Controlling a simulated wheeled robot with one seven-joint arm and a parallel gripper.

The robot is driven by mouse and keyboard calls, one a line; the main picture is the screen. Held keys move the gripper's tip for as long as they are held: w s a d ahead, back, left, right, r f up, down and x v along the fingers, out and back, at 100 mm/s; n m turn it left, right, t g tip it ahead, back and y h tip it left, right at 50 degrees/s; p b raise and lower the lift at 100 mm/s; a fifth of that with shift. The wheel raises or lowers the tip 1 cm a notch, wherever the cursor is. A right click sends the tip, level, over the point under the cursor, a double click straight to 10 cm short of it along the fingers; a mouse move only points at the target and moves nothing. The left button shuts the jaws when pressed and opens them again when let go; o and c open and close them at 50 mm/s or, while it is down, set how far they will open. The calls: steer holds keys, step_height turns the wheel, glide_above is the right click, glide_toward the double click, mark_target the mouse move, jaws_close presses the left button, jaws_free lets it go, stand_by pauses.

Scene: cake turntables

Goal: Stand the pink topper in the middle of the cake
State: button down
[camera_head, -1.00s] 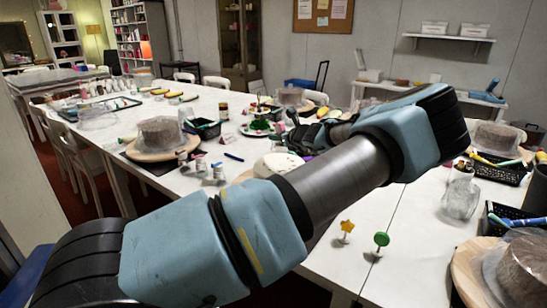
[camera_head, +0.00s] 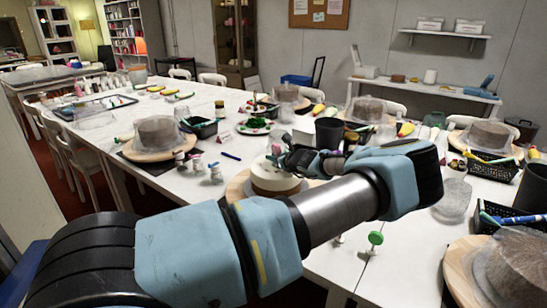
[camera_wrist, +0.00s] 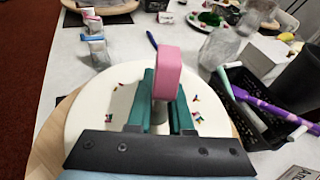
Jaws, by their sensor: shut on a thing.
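The pink topper (camera_wrist: 167,72) stands up between the green fingers of my gripper (camera_wrist: 163,95), which are shut on it. Its lower part is hidden between the fingers. The round white cake (camera_wrist: 108,100) lies directly below, with small coloured sprinkles in clusters near its edge. The cake (camera_head: 272,183) also shows in the head view, on a wooden turntable (camera_head: 236,190), with my gripper (camera_head: 278,160) over its top. I cannot tell whether the topper touches the cake.
A green topper (camera_head: 375,238) stands on the table in front of my arm. A black basket with pens (camera_wrist: 262,112) is close to the right of the cake. Small bottles (camera_wrist: 95,40) stand beyond its left side. A black cup (camera_head: 328,133) is behind my gripper.

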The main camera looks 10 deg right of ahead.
steer(key=c, duration=0.8)
jaws_free()
steer(key=shift+f, duration=0.15)
